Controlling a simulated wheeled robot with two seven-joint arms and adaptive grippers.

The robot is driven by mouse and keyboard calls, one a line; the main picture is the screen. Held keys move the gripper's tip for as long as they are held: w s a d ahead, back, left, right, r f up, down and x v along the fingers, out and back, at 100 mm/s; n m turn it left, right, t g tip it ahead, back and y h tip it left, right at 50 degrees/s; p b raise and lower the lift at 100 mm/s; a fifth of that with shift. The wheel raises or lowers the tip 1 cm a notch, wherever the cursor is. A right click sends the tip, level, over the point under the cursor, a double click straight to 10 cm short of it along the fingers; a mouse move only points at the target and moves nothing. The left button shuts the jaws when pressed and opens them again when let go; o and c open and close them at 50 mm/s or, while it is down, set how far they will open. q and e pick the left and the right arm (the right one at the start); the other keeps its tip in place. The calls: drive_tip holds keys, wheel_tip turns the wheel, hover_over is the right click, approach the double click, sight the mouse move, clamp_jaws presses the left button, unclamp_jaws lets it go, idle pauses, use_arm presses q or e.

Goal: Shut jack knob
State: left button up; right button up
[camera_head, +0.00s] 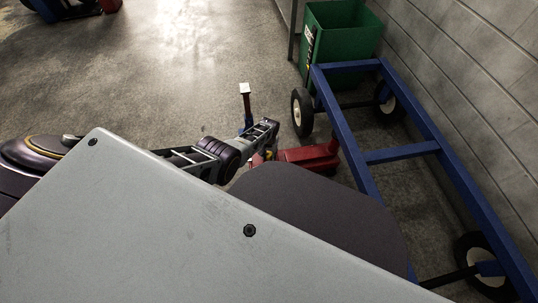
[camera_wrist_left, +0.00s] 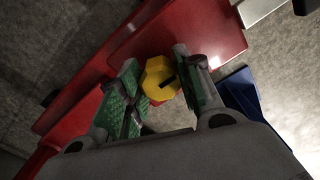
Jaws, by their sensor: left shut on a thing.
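The red jack (camera_wrist_left: 190,32) lies just beyond and beside the fingers. My right gripper is not in view.
A blue wheeled frame (camera_head: 402,155) stands right of the jack, close to a block wall (camera_head: 480,70). A green bin (camera_head: 340,45) is behind it. A post with a pale top (camera_head: 245,90) rises near the gripper.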

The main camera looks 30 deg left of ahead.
sight(269, 154)
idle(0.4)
use_arm(q)
drive_tip(key=o, duration=1)
drive_tip(key=shift+r, duration=0.3)
drive_tip(key=shift+r, duration=5.65)
